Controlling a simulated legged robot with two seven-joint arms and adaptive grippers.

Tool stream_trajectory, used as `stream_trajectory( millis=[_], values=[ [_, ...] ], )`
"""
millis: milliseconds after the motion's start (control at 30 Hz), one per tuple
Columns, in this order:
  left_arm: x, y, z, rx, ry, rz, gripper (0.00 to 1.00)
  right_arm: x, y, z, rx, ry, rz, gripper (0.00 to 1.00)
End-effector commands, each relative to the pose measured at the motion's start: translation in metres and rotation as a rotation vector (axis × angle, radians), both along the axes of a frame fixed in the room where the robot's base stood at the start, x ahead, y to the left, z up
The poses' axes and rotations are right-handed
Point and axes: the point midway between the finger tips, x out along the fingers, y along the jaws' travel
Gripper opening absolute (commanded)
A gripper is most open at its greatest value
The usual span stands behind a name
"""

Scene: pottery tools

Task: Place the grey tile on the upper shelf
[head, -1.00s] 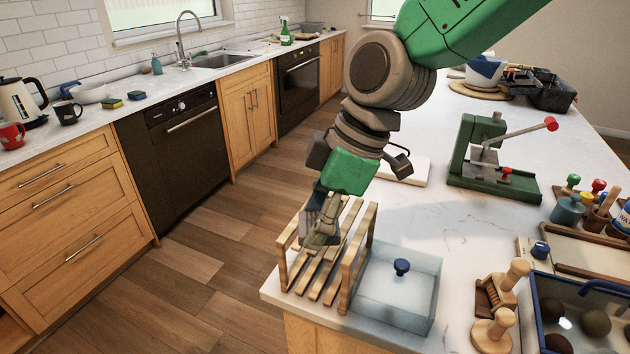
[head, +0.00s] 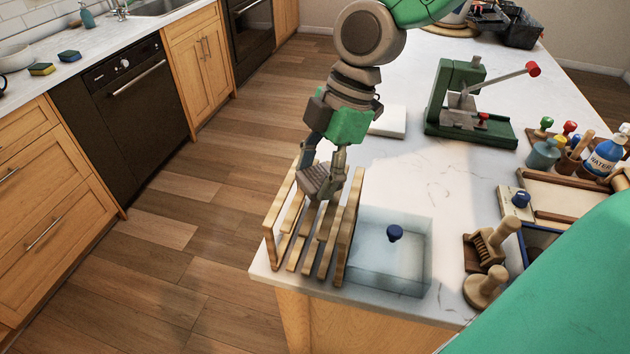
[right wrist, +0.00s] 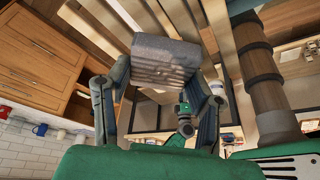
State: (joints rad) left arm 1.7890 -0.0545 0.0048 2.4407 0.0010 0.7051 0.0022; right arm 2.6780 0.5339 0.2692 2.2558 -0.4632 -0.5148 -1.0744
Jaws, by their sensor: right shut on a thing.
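A grey tile (head: 316,181) with a ridged face is held by my right gripper (head: 325,172) just above the wooden slatted rack (head: 350,232) at the island's near left corner. The tile looks tilted, and I cannot tell whether it touches the slats. In the right wrist view, the grey tile (right wrist: 165,58) sits between the two fingers of the right gripper (right wrist: 160,80), with wooden slats behind it. No shelf marked as upper can be made out for sure beyond the rack's slats. My left gripper is not in view.
A clear box with a blue knob (head: 395,233) stands close to the rack's right side. Wooden stamps (head: 486,286), a green press (head: 470,110) and a white slab (head: 388,121) are on the island. My green arm part covers the lower right.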

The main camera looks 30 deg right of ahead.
Motion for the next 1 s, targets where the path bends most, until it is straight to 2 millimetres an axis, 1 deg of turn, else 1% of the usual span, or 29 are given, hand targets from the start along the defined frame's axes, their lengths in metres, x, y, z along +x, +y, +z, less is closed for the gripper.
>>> stream_trajectory(
  millis=[33, 133, 367, 567, 600, 633, 667, 1000],
  values=[
    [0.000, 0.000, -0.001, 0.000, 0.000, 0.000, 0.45, -0.001, 0.000, -0.009, -0.003, 0.005, 0.001, 0.17],
    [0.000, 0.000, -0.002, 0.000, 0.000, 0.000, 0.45, 0.000, 0.001, -0.020, -0.003, 0.003, 0.001, 0.17],
    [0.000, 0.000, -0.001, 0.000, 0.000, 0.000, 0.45, 0.001, 0.001, -0.021, -0.001, 0.000, 0.000, 0.17],
    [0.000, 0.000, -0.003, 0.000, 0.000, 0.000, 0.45, 0.000, 0.000, -0.027, -0.001, 0.002, 0.000, 0.17],
    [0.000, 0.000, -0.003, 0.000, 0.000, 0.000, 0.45, 0.000, 0.000, -0.028, -0.001, 0.004, -0.001, 0.51],
    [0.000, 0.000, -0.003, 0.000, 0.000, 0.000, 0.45, 0.000, 0.000, -0.028, -0.002, 0.005, 0.000, 0.61],
    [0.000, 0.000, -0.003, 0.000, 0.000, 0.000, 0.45, 0.000, 0.000, -0.028, -0.002, 0.006, 0.000, 0.68],
    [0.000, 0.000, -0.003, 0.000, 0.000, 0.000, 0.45, 0.001, -0.001, -0.028, -0.002, 0.004, -0.001, 0.68]
  ],
)
